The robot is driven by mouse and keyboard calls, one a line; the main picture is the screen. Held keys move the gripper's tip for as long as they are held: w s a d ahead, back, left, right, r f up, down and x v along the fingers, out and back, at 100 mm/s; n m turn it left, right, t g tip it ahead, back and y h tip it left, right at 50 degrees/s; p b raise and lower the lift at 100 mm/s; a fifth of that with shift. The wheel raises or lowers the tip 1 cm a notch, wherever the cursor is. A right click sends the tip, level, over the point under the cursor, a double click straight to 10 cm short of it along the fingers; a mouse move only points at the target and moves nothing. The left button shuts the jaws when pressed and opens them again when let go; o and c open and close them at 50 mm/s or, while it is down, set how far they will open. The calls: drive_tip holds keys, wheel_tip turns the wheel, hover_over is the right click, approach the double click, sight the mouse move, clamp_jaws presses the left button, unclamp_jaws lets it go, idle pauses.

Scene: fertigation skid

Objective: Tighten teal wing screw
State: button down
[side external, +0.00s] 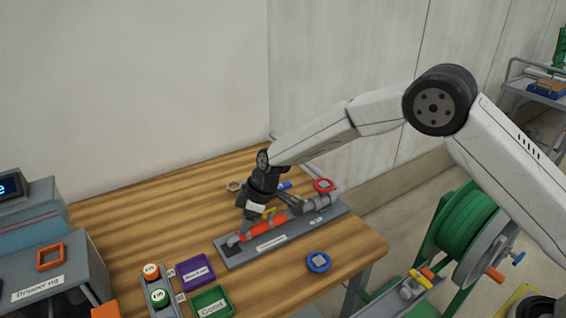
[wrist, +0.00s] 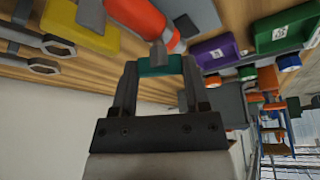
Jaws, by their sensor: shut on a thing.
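The teal wing screw (wrist: 160,65) sits between my fingertips in the wrist view. My gripper (wrist: 160,72) is shut on it, with one finger on each side. A grey stem stands against the screw, just beside the orange cylinder (wrist: 140,18). In the side view my gripper (side external: 250,214) points down at the left part of the grey skid plate (side external: 300,238), close to the orange cylinder (side external: 262,229). The teal screw is hidden there behind my gripper.
A purple tray (side external: 195,272), a green tray (side external: 211,302) and a rack (side external: 160,312) with capped bottles are at front left. The back left tabletop is clear.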

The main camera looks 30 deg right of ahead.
drive_tip(key=shift+m, duration=0.3)
drive_tip(key=shift+s+m+t+h, duration=0.1)
drive_tip(key=shift+m+t+h, duration=0.35)
drive_tip(key=shift+m, duration=0.9)
drive_tip(key=shift+m+t+h, duration=0.35)
drive_tip(key=shift+m+t, duration=0.1)
drive_tip(key=shift+m, duration=0.9)
drive_tip(key=shift+a+m+h, duration=0.1)
drive_tip(key=shift+m+h, duration=0.4)
drive_tip(key=shift+m, duration=0.8)
drive_tip(key=shift+a+m+h, duration=0.1)
drive_tip(key=shift+m+h, duration=0.4)
drive_tip(key=shift+m, duration=1.2)
drive_tip(key=shift+c, duration=0.4)
unclamp_jaws()
drive_tip(key=shift+r, duration=0.1)
drive_tip(key=v, duration=0.7)
drive_tip(key=shift+s+r, duration=0.2)
drive_tip(key=shift+s, duration=0.1)
